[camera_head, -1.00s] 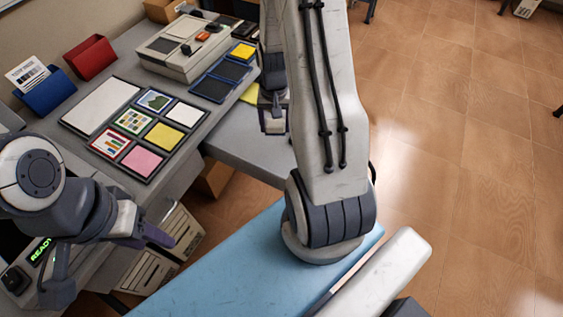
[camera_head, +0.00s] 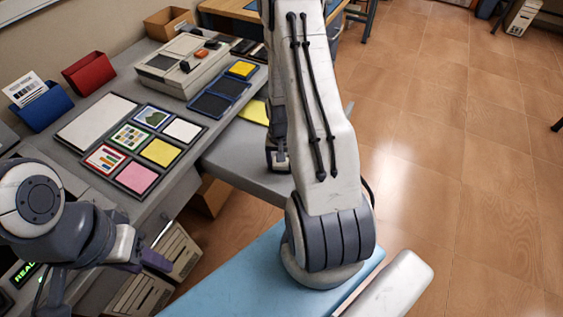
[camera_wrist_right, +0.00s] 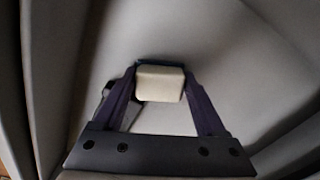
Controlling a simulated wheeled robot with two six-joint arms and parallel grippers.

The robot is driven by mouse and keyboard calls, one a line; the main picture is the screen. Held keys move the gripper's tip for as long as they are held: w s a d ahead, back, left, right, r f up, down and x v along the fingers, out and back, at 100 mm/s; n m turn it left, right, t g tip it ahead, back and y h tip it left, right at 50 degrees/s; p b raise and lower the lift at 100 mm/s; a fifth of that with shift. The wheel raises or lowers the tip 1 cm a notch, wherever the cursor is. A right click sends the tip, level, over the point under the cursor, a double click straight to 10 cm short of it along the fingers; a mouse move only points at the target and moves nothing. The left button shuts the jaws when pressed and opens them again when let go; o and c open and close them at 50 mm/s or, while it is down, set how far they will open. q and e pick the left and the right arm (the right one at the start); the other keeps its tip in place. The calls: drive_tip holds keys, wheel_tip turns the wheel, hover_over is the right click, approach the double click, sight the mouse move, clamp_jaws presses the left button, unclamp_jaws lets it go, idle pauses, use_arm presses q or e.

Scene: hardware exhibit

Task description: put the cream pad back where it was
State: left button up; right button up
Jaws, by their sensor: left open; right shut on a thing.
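The cream pad (camera_wrist_right: 160,83) is a small cream block with a blue edge behind it. It sits between the fingers of my right gripper (camera_wrist_right: 166,94), which is shut on it, above a plain grey surface. In the head view my right arm hides most of that gripper, beside the desk's lower grey surface. A dark blue tray (camera_head: 220,96) on the desk has a yellow pad (camera_head: 242,69) in its far compartment; its two nearer compartments look dark and empty. My left gripper (camera_head: 103,277) is open and empty, at the lower left beside the desk.
A board (camera_head: 135,145) with a white panel, pictures and coloured squares lies left of the tray. A grey machine (camera_head: 180,62), red holder (camera_head: 90,66) and blue holder (camera_head: 40,108) stand behind. A yellow sheet (camera_head: 254,111) lies right of the tray.

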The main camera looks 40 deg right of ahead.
drive_tip(key=shift+f, duration=0.15)
drive_tip(key=o, duration=1.4)
drive_tip(key=shift+r, duration=0.2)
wheel_tip(320, 180, up, 12)
drive_tip(key=shift+p, duration=0.35)
drive_tip(key=a+r+n, duration=0.4)
drive_tip(key=a, duration=0.5)
drive_tip(key=a+r+n, duration=0.3)
drive_tip(key=a+r, duration=0.2)
drive_tip(key=a, duration=0.4)
drive_tip(key=s+a+r+n, duration=0.2)
drive_tip(key=s+a+n, duration=0.1)
drive_tip(key=s+a, duration=0.1)
drive_tip(key=s+a+r+n, duration=0.2)
drive_tip(key=s+a+n, duration=0.1)
drive_tip(key=s, duration=0.3)
drive_tip(key=s+a+r+n+y, duration=0.1)
drive_tip(key=s+a+r+n, duration=0.1)
drive_tip(key=s+a, duration=0.3)
drive_tip(key=shift+s+a+n, duration=0.2)
drive_tip(key=shift+s+n, duration=0.35)
drive_tip(key=shift+n, duration=0.15)
